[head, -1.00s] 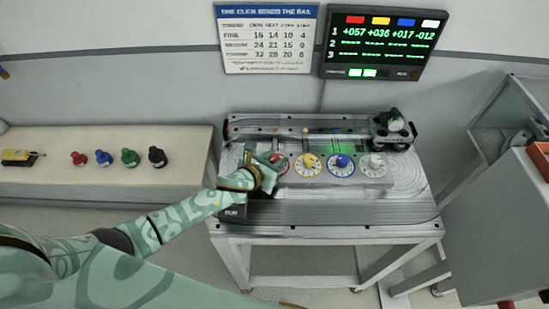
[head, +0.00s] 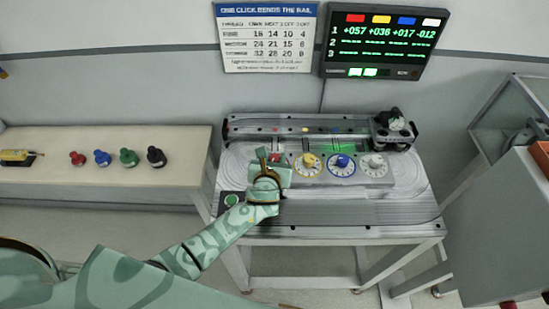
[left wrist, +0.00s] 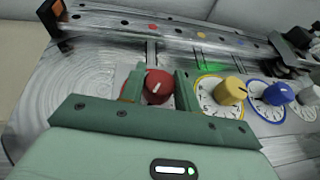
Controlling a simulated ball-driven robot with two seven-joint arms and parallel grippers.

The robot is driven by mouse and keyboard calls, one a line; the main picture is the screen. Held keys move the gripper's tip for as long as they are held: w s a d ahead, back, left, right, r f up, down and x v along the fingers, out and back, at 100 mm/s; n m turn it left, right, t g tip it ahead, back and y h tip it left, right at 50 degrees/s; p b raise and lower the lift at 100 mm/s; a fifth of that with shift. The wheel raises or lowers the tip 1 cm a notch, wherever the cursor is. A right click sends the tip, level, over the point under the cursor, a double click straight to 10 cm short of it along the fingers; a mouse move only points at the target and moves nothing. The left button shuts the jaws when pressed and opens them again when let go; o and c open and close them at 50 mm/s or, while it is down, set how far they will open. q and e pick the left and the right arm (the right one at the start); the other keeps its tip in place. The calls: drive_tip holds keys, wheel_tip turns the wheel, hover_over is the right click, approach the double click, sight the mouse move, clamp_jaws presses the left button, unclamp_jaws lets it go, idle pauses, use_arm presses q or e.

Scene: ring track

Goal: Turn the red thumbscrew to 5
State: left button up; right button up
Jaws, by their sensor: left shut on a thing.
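The red thumbscrew (left wrist: 157,86) sits at the left end of the row of dials in the left wrist view. My left gripper (left wrist: 158,88) has a finger on each side of it and is shut on it. The white pointer line on its top shows, but most of its dial is hidden by the fingers. In the head view my left gripper (head: 272,160) covers most of the red thumbscrew. My right gripper is not in view.
A yellow thumbscrew (head: 308,160), a blue one (head: 342,160) and a white one (head: 375,161) stand to the right. A rail with a carriage (head: 394,126) runs behind. A display (head: 383,44) reads +057 +036 +017 -012. Several coloured knobs stand on the left bench (head: 100,181).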

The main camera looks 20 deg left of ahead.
use_arm(q)
drive_tip(key=o, duration=1)
drive_tip(key=shift+c, duration=0.2)
drive_tip(key=p+v, duration=0.3)
drive_tip(key=v, duration=1.3)
drive_tip(key=shift+s+p, duration=0.15)
drive_tip(key=shift+p, duration=0.2)
drive_tip(key=shift+d, duration=0.1)
